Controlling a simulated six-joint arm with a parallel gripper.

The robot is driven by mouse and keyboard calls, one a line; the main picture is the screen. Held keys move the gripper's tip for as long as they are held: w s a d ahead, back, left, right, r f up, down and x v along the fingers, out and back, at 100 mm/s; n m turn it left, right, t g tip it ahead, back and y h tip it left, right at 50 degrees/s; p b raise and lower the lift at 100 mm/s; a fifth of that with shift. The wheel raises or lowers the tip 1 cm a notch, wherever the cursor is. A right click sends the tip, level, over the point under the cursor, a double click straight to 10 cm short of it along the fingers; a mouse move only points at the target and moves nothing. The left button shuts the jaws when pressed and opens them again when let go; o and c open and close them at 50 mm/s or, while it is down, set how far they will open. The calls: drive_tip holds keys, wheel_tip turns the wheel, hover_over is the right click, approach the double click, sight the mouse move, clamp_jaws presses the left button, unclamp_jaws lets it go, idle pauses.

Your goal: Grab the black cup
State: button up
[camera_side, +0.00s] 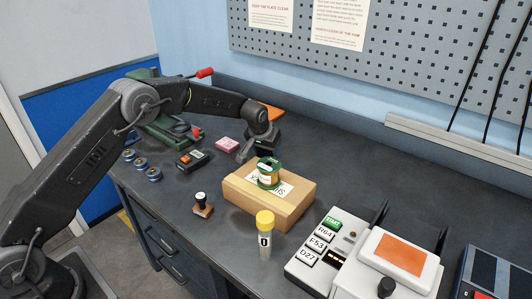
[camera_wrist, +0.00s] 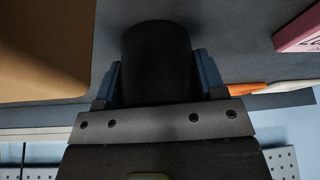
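The black cup (camera_wrist: 157,55) is a dark, plain cylinder in the middle of the wrist view. My gripper (camera_wrist: 158,72) has its blue fingers on either side of it, with the cup between them. I see no clear gap between fingers and cup, but I cannot tell whether they press on it. In the side view my gripper (camera_side: 262,151) is low over the bench, just behind the cardboard box. The cup cannot be made out clearly there, and its base is hidden by the box and spool.
The cardboard box (camera_side: 250,204) with a green spool (camera_side: 269,174) stands close in front. A pink block (camera_side: 227,144) lies to the left, and an orange-handled tool (camera_wrist: 245,88) shows in the wrist view. A yellow-capped vial (camera_side: 265,240) and a white device (camera_side: 350,280) stand nearer the camera.

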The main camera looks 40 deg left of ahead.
drive_tip(key=c, duration=0.4)
drive_tip(key=shift+r, duration=0.1)
